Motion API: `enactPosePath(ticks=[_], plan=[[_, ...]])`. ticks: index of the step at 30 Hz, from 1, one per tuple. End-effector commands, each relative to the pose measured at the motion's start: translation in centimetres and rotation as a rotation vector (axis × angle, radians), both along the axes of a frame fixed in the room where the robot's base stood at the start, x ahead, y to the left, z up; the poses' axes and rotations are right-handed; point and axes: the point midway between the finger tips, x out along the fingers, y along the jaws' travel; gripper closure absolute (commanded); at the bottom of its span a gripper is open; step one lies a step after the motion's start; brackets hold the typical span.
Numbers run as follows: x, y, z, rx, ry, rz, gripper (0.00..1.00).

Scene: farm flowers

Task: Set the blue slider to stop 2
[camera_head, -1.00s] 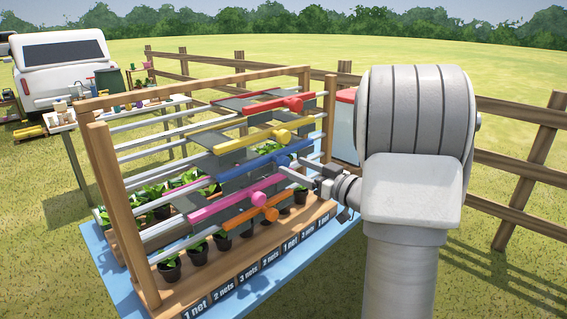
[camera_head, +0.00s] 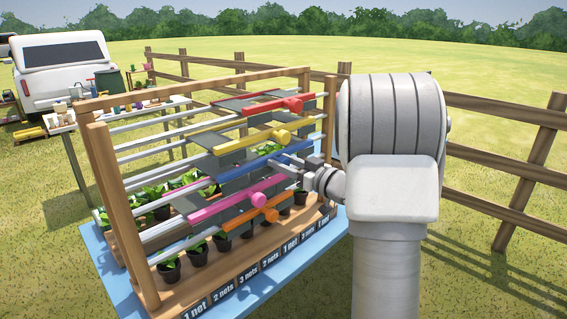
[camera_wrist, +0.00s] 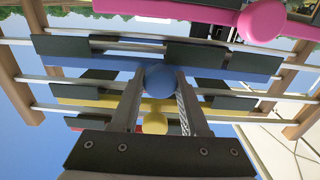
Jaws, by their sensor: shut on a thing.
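The blue slider (camera_head: 257,157) is a flat blue bar on rails in the wooden frame (camera_head: 203,83), with the yellow slider above it and the pink one below. Its round blue knob (camera_wrist: 160,81) is between my gripper's fingers in the wrist view, where the picture is upside down. My gripper (camera_head: 283,160) is shut on the knob and comes in from the right; in the head view it mostly covers the knob. No stop marks can be made out along the blue slider's rail.
The red slider (camera_head: 265,106), yellow slider (camera_head: 250,139), pink slider (camera_head: 226,204) and orange slider (camera_head: 243,226) are close above and below. Potted plants (camera_head: 197,252) and a row of net labels (camera_head: 246,278) are at the base. Open grass lies in front.

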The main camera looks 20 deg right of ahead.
Motion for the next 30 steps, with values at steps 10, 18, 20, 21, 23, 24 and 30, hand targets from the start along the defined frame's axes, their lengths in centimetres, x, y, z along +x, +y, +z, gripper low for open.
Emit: enactPosePath(ticks=[10, 18, 20, 21, 23, 24, 30], plan=[[-0.02, -0.02, -0.02, 0.0, 0.0, 0.0, 1.0], [-0.03, -0.02, -0.03, 0.0, 0.001, 0.0, 1.0], [-0.03, -0.03, -0.03, 0.0, 0.001, 0.0, 1.0], [-0.03, -0.03, -0.03, 0.0, 0.001, -0.001, 1.0], [-0.03, -0.03, -0.03, 0.0, 0.001, -0.001, 1.0], [-0.03, -0.03, -0.04, 0.0, 0.001, -0.001, 1.0], [-0.04, -0.04, -0.04, 0.0, 0.001, -0.001, 1.0]])
